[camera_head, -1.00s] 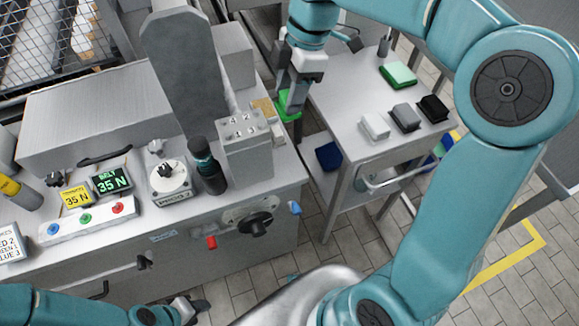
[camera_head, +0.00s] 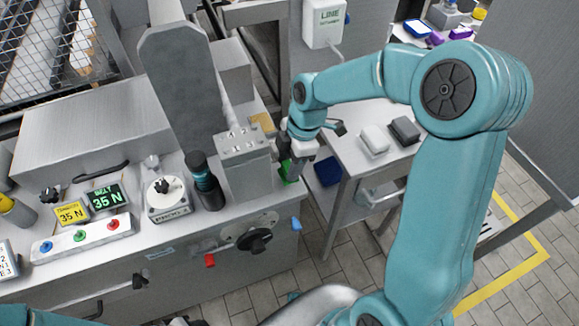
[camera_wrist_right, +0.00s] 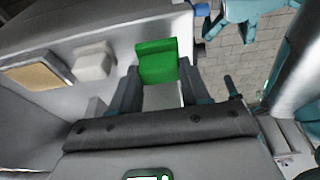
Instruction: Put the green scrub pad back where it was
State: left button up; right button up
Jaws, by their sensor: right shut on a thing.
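The green scrub pad (camera_head: 288,169) is held in my right gripper (camera_head: 290,158), low at the right end of the grey machine. In the right wrist view the pad (camera_wrist_right: 157,62) sits between the two dark fingers of the gripper (camera_wrist_right: 158,90), which is shut on it. Grey surface shows around and beyond it; I cannot tell whether the pad touches anything. Only a sliver of my left gripper (camera_head: 180,321) shows at the bottom edge of the head view.
A tan pad (camera_head: 262,122) lies on the machine behind the grey block (camera_head: 243,158). The side cart holds a white block (camera_head: 374,139) and a dark grey block (camera_head: 404,130); my right arm covers its far part. A blue thing (camera_head: 327,171) is below.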

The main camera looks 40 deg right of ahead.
notch_tip(320, 180, down, 2)
jog(key=shift+w+f, duration=0.1)
jog(key=shift+f, duration=0.1)
jog(key=o, duration=0.9)
jog(key=shift+o, duration=0.2)
jog(key=v, duration=1.2)
jog(key=shift+r+p, duration=0.25)
jog(key=shift+p, duration=0.1)
